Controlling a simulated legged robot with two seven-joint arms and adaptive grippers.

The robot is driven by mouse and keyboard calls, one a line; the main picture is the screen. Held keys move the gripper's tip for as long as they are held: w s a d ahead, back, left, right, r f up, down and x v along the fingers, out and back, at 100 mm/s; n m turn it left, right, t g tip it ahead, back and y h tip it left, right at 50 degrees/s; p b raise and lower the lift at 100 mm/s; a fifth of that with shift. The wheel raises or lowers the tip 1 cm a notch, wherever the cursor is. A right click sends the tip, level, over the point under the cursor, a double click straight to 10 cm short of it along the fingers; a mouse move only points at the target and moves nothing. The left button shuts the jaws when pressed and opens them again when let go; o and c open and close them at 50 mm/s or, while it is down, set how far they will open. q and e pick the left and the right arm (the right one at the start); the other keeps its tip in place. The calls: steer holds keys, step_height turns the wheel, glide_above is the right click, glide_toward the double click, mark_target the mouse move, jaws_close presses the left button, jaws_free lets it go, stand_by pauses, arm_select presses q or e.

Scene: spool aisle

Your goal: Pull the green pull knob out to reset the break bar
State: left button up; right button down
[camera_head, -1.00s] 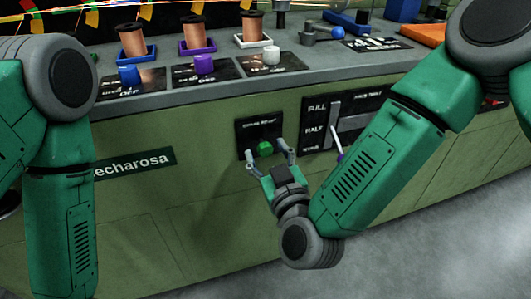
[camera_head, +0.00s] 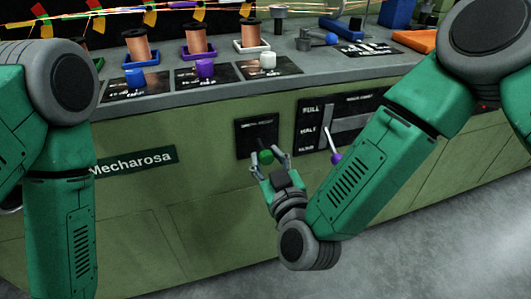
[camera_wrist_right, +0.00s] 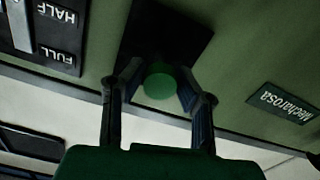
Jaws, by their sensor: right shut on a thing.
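The green pull knob (camera_head: 267,157) sits in front of a black plate (camera_head: 243,142) on the cabinet's green front face. My right gripper (camera_head: 268,158) is shut on the knob, with one finger on each side. A short dark stem shows between the knob and the plate in the head view. In the right wrist view the round green knob (camera_wrist_right: 160,82) lies between the two fingers of my right gripper (camera_wrist_right: 158,90). My left arm (camera_head: 75,180) hangs at the left; its gripper is out of view.
A lever panel (camera_head: 345,122) with a purple-tipped lever (camera_head: 336,158) is just right of the knob. The cabinet top (camera_head: 120,108) overhangs above, carrying copper spools (camera_head: 138,45) and coloured knobs. Open floor (camera_head: 430,240) lies in front of the cabinet.

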steer(key=shift+s+d, duration=0.1)
steer(key=shift+s, duration=0.25)
steer(key=shift+w+f, duration=0.15)
steer(key=c, duration=1.2)
jaws_free()
steer(key=shift+s+d, duration=0.1)
steer(key=shift+s, duration=0.25)
steer(key=v, duration=1.1)
